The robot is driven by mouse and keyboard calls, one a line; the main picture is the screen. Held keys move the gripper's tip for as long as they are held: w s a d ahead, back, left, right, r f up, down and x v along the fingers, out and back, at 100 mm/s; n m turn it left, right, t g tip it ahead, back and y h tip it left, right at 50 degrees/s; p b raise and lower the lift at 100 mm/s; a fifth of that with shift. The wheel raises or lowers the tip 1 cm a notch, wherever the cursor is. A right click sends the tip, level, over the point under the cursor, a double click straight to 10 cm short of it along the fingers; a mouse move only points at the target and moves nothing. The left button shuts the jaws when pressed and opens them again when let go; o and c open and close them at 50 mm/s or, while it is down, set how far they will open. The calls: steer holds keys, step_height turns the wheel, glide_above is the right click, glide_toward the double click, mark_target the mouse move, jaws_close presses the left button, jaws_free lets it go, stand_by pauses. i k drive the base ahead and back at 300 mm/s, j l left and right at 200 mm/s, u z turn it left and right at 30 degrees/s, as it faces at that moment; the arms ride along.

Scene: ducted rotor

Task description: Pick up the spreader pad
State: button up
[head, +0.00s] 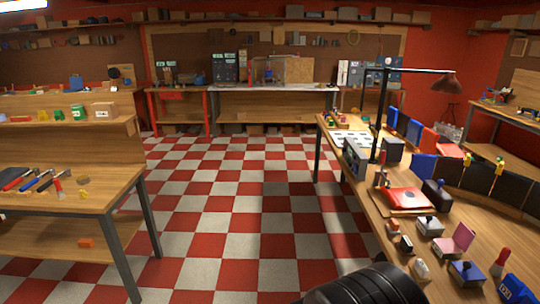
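I cannot tell for sure which object is the spreader pad; the small items in the head view are too small to name with certainty. Small objects stand on the right bench (362,208), among them a pink pad-like piece on a grey base (455,243), a blue-topped block (466,273) and a red-handled tool (500,262). A dark rounded part of my own body shows at the bottom edge, left of that bench. My gripper's fingers are not in view.
A left table (110,188) holds several hand tools (38,182). A desk lamp (445,82), a red flat piece (405,199) and black panels (477,178) stand on the right bench. The checkered floor (235,200) between is clear back to the far workbench (270,89).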

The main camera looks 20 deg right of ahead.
mark_target(393, 227)
steer(key=i+l+z, duration=0.15)
steer(key=i+z, duration=0.75)
steer(key=i+j+z, duration=0.2)
steer(key=i+z, duration=0.25)
steer(key=i+j+z, duration=0.3)
steer(key=z, duration=0.15)
steer(key=i+j+z, duration=0.1)
steer(key=i+z, duration=0.2)
steer(key=z, duration=0.15)
steer(key=i+j+z, duration=0.25)
steer(key=z, duration=0.2)
steer(key=i+j+z, duration=0.25)
steer(key=z, duration=0.2)
